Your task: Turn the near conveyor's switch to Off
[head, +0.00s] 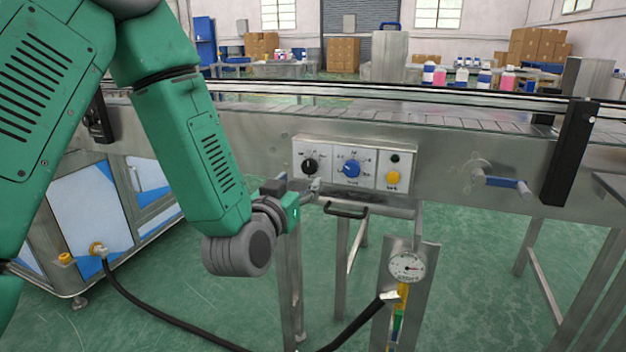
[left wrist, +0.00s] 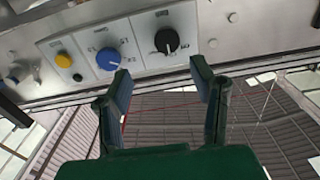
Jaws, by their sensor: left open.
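The near conveyor (head: 450,150) carries a light control panel (head: 326,174) on its front side. The panel has a black knob (head: 309,166) at left, a blue knob (head: 351,168) in the middle and a yellow button (head: 393,178) at right. The labels are too small to read. In the left wrist view the order is reversed: black knob (left wrist: 167,41), blue knob (left wrist: 108,59), yellow button (left wrist: 63,60). My left gripper (head: 309,190) is just below the black knob. Its open, empty fingers (left wrist: 160,70) point at the panel, apart from both knobs. My right gripper is not in view.
A gauge (head: 407,267) stands on a post in front. A blue-handled crank (head: 505,184) and a black upright (head: 570,155) are to the right. A black hose (head: 165,318) crosses the green floor.

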